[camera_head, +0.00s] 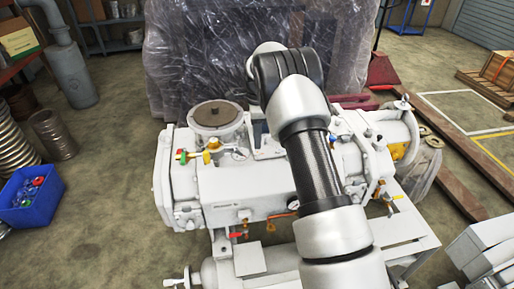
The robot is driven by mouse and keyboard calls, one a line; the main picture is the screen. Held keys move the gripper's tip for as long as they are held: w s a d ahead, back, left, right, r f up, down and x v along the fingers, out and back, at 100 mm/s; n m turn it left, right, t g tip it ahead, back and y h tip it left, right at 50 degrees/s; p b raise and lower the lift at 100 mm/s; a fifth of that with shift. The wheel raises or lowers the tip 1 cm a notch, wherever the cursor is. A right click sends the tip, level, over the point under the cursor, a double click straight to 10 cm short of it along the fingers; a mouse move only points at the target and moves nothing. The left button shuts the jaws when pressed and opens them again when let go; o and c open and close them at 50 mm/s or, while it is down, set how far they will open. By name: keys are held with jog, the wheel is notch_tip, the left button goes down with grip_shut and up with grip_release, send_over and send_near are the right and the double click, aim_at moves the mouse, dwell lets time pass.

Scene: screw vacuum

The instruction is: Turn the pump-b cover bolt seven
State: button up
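A large white pump assembly (245,190) stands in the middle of the view. A round flange with a brown disc (214,114) sits on its top left. Small bolts ring the covers at its ends, but they are too small to tell apart, and I cannot pick out bolt seven or a pump-b label. My white and black arm reaches up across the pump from the bottom and bends at the top, in front of the plastic sheet. It hides part of the pump's middle and right. My gripper is not visible.
A plastic-wrapped block (190,55) stands close behind the pump. Valves with red, yellow and orange handles stick out from the pump. A blue bin (32,200) is on the floor at left. A wooden pallet (490,75) lies at right. The left floor is partly clear.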

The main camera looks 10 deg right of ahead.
aim_at(257, 153)
jog(key=shift+f, duration=2.65)
grip_shut()
